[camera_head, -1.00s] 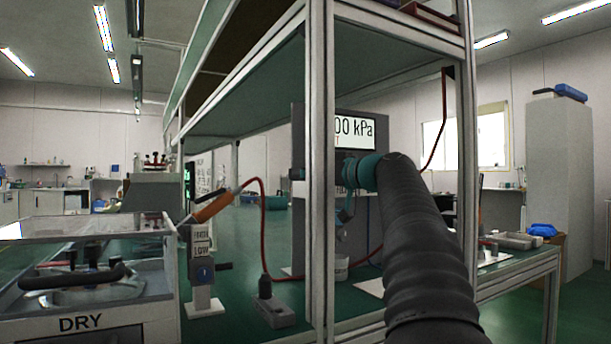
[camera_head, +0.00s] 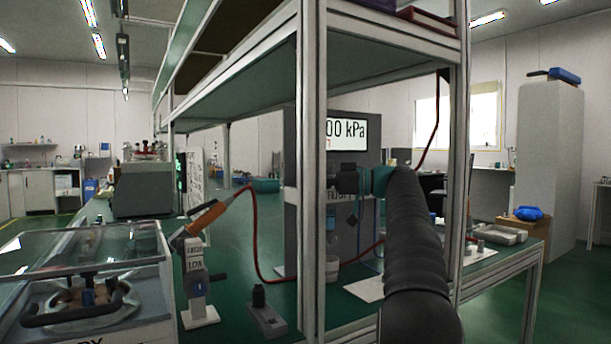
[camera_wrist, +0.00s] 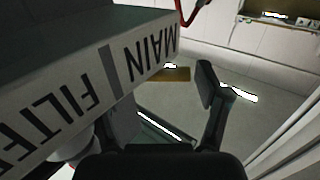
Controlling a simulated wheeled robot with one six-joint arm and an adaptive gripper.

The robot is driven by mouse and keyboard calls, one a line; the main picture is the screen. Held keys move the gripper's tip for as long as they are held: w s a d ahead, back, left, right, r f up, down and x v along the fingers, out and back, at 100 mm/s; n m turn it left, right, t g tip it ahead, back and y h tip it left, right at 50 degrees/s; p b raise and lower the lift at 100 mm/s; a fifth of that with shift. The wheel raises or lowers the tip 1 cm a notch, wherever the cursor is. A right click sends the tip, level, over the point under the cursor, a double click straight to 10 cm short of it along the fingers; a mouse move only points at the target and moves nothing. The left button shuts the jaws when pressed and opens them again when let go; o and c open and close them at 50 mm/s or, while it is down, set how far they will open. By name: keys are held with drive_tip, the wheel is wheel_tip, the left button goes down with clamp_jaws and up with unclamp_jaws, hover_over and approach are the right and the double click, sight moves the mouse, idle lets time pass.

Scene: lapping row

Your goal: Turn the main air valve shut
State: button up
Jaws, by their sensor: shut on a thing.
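My gripper (camera_head: 345,180) is in front of the grey air panel (camera_head: 370,157), right of the near rack post. The panel's display (camera_head: 347,131) ends in "00 kPa"; the post cuts off the rest. In the wrist view one dark finger of my gripper (camera_wrist: 206,85) shows at the right; the other finger is not clear. A grey housing (camera_wrist: 110,62) fills the upper left, with "MAIN" and "FILTER" labels upside down. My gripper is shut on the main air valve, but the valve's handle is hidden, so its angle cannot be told.
The near rack post (camera_head: 312,190) stands close to my arm's left. A red hose (camera_head: 257,250) runs behind it from an orange-handled tool (camera_head: 206,216). A glass-lidded machine (camera_head: 95,290) is at the left.

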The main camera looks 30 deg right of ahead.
drive_tip(key=shift+a+g, duration=0.15)
drive_tip(key=shift+g, duration=0.15)
drive_tip(key=o, duration=1.1)
drive_tip(key=shift+a+r, duration=0.1)
drive_tip(key=shift+d, duration=0.25)
